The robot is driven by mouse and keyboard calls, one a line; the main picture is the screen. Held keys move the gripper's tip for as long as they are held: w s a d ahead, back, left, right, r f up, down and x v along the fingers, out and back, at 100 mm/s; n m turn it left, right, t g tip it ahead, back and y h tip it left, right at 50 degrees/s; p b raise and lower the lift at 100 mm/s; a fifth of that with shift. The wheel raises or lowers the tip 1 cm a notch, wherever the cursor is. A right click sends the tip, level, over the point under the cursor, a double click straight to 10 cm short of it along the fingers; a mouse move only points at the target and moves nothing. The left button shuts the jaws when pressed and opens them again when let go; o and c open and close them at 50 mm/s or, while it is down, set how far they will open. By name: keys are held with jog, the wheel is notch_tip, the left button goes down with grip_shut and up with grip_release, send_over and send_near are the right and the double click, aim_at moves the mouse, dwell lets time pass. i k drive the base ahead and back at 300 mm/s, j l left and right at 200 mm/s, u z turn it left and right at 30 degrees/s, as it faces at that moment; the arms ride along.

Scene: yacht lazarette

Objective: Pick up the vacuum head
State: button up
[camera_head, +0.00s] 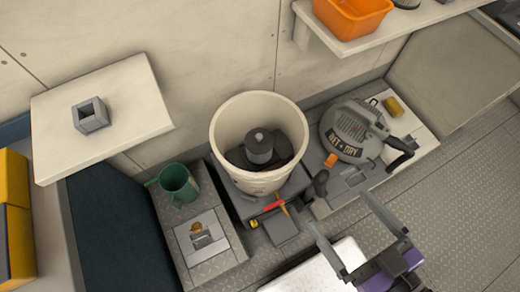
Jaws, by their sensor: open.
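The vacuum head (345,131) is a grey, rounded unit marked "WET + DRY". It sits on a low grey deck box right of the bucket, with a black hose or nozzle part at its right side. My gripper (340,209) is at the lower right of the head view, with its two grey fingers spread wide. It is open and empty. Its fingertips appear below the vacuum head in the picture, apart from it. The height between them is hard to tell.
A white bucket (230,128) with a dark cylinder inside stands left of the vacuum head. A shelf with an orange bin (352,15) overhangs at the top. A white ledge (130,95) juts out left. Ribbed floor (470,160) is clear at right.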

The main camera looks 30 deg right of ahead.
aim_at(343, 128)
jog(key=l+u, duration=0.1)
jog(key=l, duration=0.95)
jog(key=k+l+u, duration=0.15)
jog(key=l, duration=0.4)
jog(key=l+u, duration=0.1)
jog(key=l, duration=0.45)
jog(key=k+l+u, duration=0.1)
jog(key=l, duration=0.4)
jog(key=k+l, duration=0.1)
jog(key=l, duration=0.4)
jog(key=k+l+u, duration=0.15)
jog(key=l, duration=0.4)
jog(key=i, duration=0.05)
